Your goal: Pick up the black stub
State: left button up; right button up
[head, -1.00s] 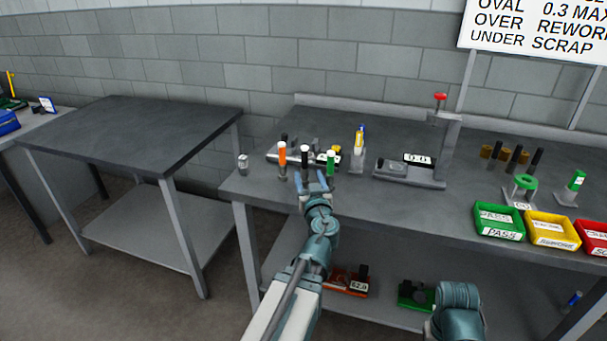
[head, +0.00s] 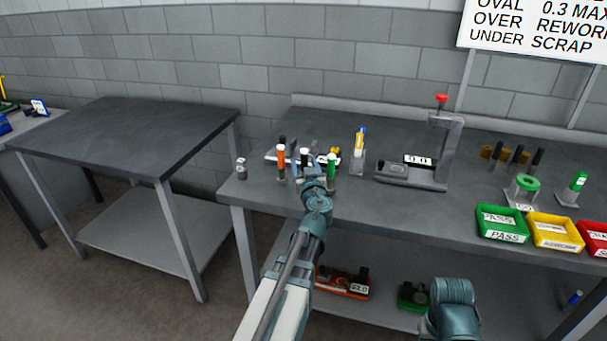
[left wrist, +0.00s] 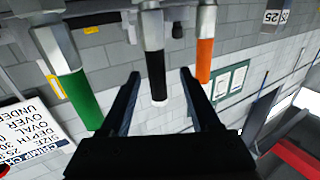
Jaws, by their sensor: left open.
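The black stub (head: 304,158) stands upright on the table between an orange stub (head: 282,161) and a green stub (head: 331,167), its pale top showing. In the left wrist view the black stub (left wrist: 156,70) hangs in the picture between the finger lines, with a pale band near its end. My left gripper (head: 309,180) is in front of it in the head view and hides its lower part. In the left wrist view the left gripper (left wrist: 159,85) is open, its fingers either side of the stub. I cannot tell whether they touch it. My right gripper is out of view.
The green stub (left wrist: 80,98) and orange stub (left wrist: 204,60) flank the fingers closely. A blue-and-yellow item (head: 360,145) and a crimping stand (head: 410,176) are to the right. Green (head: 502,237) and yellow (head: 553,243) bins sit at the front edge. The left table (head: 130,130) is bare.

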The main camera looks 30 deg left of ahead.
pick_arm(q)
jog(key=x, duration=0.4)
jog(key=shift+w+r, duration=0.2)
jog(key=shift+w, duration=0.2)
jog(key=shift+w+a, duration=0.1)
jog(key=shift+a, duration=0.15)
jog(key=shift+d, duration=0.1)
grip_shut()
dwell(0.7)
